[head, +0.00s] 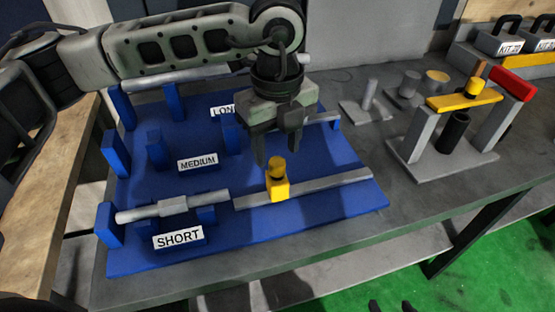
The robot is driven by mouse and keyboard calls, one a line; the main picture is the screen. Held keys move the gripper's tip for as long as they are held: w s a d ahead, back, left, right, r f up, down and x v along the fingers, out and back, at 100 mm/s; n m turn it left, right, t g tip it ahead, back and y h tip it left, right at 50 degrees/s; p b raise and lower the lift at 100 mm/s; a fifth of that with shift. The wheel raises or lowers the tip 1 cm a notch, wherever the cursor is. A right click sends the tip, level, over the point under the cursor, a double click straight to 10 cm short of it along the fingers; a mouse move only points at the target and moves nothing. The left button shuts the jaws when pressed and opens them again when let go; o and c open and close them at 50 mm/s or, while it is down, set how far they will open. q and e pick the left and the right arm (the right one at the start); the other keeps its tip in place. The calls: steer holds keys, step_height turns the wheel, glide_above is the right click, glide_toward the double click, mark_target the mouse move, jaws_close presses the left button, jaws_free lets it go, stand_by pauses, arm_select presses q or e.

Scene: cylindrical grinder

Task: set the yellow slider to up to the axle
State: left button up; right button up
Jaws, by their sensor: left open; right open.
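The yellow slider (278,186) with a round knob on top sits on a grey rail (330,187) at the front right of the blue board. A grey stepped axle (173,206) lies across blue supports behind the SHORT label, to the left of the rail. The slider is apart from the axle's right end, with bare rail between them. My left gripper (278,150) points down, open, with its fingertips at about the slider knob; whether they touch it I cannot tell. Only two dark fingertips of my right gripper (391,306) show at the bottom edge, apart and empty.
The blue board (330,220) has blue posts and MEDIUM (198,163) and LONG labels, with longer axles behind. To the right stands a grey fixture (440,165) with a yellow bar and red block. Kit boxes (505,36) stand at the back right.

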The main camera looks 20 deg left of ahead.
mark_target(277, 162)
arm_select(q)
steer(key=shift+f, duration=2.4)
arm_select(e)
steer(key=shift+d+f, duration=0.1)
